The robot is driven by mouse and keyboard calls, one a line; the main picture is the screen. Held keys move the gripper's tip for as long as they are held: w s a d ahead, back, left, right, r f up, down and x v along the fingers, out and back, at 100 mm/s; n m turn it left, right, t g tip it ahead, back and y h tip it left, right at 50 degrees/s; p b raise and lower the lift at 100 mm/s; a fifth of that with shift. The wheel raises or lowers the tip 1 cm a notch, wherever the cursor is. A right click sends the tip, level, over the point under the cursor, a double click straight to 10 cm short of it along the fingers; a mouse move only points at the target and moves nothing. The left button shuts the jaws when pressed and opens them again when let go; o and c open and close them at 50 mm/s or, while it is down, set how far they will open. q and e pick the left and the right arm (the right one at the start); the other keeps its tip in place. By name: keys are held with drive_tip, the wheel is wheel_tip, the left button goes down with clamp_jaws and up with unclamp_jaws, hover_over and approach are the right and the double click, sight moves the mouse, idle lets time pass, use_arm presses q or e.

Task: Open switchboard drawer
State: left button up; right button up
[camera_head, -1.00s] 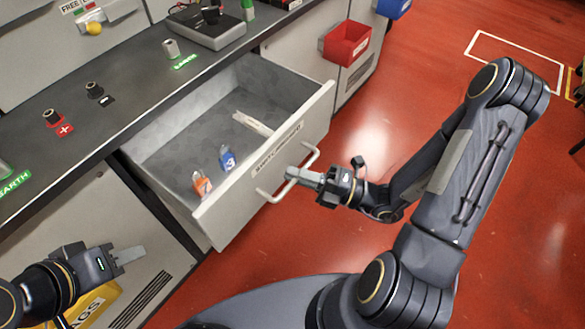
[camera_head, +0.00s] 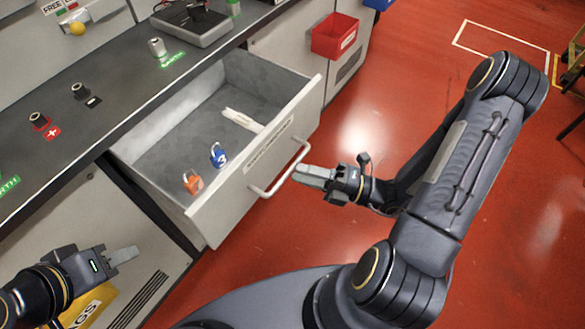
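The switchboard drawer (camera_head: 290,125) is pulled well out from the bench front, and its inside shows. Its handle (camera_head: 283,172) is a pale bar on the labelled front panel. My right gripper (camera_head: 298,172) is just to the right of the handle, with its fingertips close to the bar and not around it. Its fingers look close together, but the gap between them cannot be made out. My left gripper (camera_head: 134,253) is at the lower left, away from the drawer, with its fingers together and nothing visible in them.
In the drawer lie an orange padlock (camera_head: 193,183), a blue padlock (camera_head: 218,156) and a pale strip (camera_head: 241,120). A red bin (camera_head: 334,36) hangs on the cabinet beyond. The worktop (camera_head: 115,65) carries several terminals.

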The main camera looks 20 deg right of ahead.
drive_tip(key=v, duration=0.4)
drive_tip(key=shift+s, duration=0.1)
idle(0.3)
drive_tip(key=s+a+r+n+g+h, duration=0.2)
drive_tip(key=s+r+n+g+h, duration=0.3)
drive_tip(key=n, duration=0.7)
drive_tip(key=s+a+r+n+g, duration=0.1)
drive_tip(key=s+a+n+g, duration=0.35)
drive_tip(key=n, duration=0.75)
drive_tip(key=d+r+n+t+h+p, duration=0.2)
drive_tip(key=d+r+n+h+p, duration=0.1)
drive_tip(key=r+n+p, duration=0.4)
drive_tip(key=w+d+r+n+t+h+p, duration=0.1)
drive_tip(key=d+r+n+h+p, duration=0.3)
drive_tip(key=r+n+p, duration=0.4)
wheel_tip(320, 180, up, 4)
drive_tip(key=shift+w+d+r+n+t+h, duration=0.15)
drive_tip(key=shift+w+n+t+h, duration=0.2)
drive_tip(key=shift+t+h, duration=0.45)
